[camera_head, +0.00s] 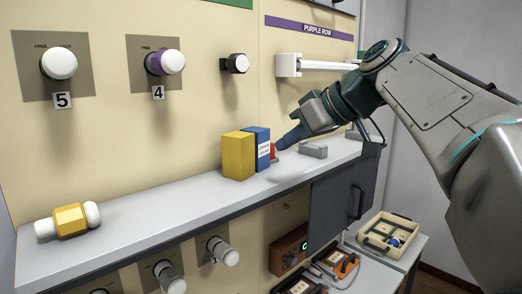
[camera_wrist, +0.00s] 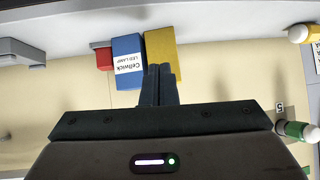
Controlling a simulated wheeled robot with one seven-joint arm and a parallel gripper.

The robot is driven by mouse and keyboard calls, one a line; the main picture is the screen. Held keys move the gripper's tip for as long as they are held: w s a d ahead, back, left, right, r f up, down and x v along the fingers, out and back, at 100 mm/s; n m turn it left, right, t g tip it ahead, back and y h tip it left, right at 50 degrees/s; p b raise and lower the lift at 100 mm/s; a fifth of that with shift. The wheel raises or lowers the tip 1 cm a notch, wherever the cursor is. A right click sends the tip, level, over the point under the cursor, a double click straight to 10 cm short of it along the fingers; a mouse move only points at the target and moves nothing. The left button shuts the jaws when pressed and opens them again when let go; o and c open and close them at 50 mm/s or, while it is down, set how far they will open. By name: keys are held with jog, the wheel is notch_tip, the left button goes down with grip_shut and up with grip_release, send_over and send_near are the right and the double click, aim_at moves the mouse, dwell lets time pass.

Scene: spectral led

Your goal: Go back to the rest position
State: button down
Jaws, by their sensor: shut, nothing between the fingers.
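My gripper (camera_head: 282,143) is shut and empty in the head view, with its fingertips close to the right side of a blue box (camera_head: 262,147) on the shelf. In the wrist view my gripper (camera_wrist: 160,72) shows its two fingers together. There the blue box (camera_wrist: 127,50), labelled "Cellwick LED LAMP", and a yellow box (camera_wrist: 161,48) are just beyond the fingertips. I cannot tell whether they touch. The yellow box (camera_head: 238,156) stands to the left of the blue one in the head view. A small red thing (camera_head: 273,149) is partly hidden beside the blue box.
The grey shelf (camera_head: 150,205) runs along the beige panel. A yellow and white lamp (camera_head: 70,219) lies at its left end. Round white-capped knobs (camera_head: 60,63) and a white bar fixture (camera_head: 310,66) stick out of the panel. A beige tray (camera_head: 390,230) sits lower right. The shelf's middle is clear.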

jog(key=s+d+f+m+g+h, duration=0.1)
jog(key=s+d+f+m+h, duration=0.1)
jog(key=s+f, duration=0.4)
jog(key=s+d+f+m+g+h, duration=0.1)
jog(key=s+d+f+m+h, duration=0.2)
jog(key=f, duration=1.3)
jog(key=s+d+f+m+g+h, duration=0.1)
jog(key=s+d+f+m+h, duration=0.1)
jog(key=s+f, duration=0.7)
notch_tip(320, 180, down, 3)
jog(key=shift+s+d+r+m+h, duration=0.1)
jog(key=shift+s+d+m+h, duration=0.35)
jog(key=shift+m, duration=0.75)
jog(key=shift+w+a, duration=0.1)
jog(key=shift+a, duration=0.05)
